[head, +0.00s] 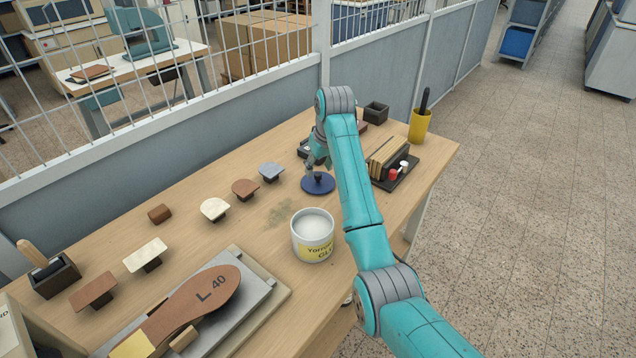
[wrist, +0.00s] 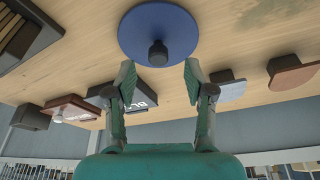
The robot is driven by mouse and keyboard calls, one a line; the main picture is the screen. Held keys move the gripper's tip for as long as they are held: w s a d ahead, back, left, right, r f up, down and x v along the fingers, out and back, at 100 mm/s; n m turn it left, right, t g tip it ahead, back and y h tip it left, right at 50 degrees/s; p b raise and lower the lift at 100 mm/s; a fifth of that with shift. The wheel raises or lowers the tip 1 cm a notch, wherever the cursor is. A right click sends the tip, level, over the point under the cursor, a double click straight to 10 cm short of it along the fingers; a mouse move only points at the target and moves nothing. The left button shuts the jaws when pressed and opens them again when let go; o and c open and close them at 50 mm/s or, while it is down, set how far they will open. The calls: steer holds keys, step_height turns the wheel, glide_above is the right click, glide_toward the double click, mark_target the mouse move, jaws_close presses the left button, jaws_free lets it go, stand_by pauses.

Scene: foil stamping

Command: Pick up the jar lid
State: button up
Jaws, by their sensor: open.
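The jar lid (head: 318,184) is a flat blue disc with a dark knob, lying on the wooden workbench. It also shows in the wrist view (wrist: 158,22), with its knob pointing toward my gripper. My gripper (wrist: 159,72) is open, its two fingers apart on either side of the knob's line, with nothing between them. In the head view my gripper (head: 319,162) is just above and behind the lid, partly hidden by my arm. The open white glue jar (head: 313,240) stands on the bench nearer the camera.
Several small stamp-like pieces, such as a grey one (head: 271,171) and a brown one (head: 245,187), stand left of the lid. A dark rack (head: 397,176) and a yellow cup (head: 420,126) stand to the right. A fence panel (head: 250,95) borders the bench's back.

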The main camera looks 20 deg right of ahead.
mark_target(318, 174)
steer(key=x, duration=0.4)
steer(key=shift+d, duration=0.1)
steer(key=shift+c, duration=0.2)
jaws_close()
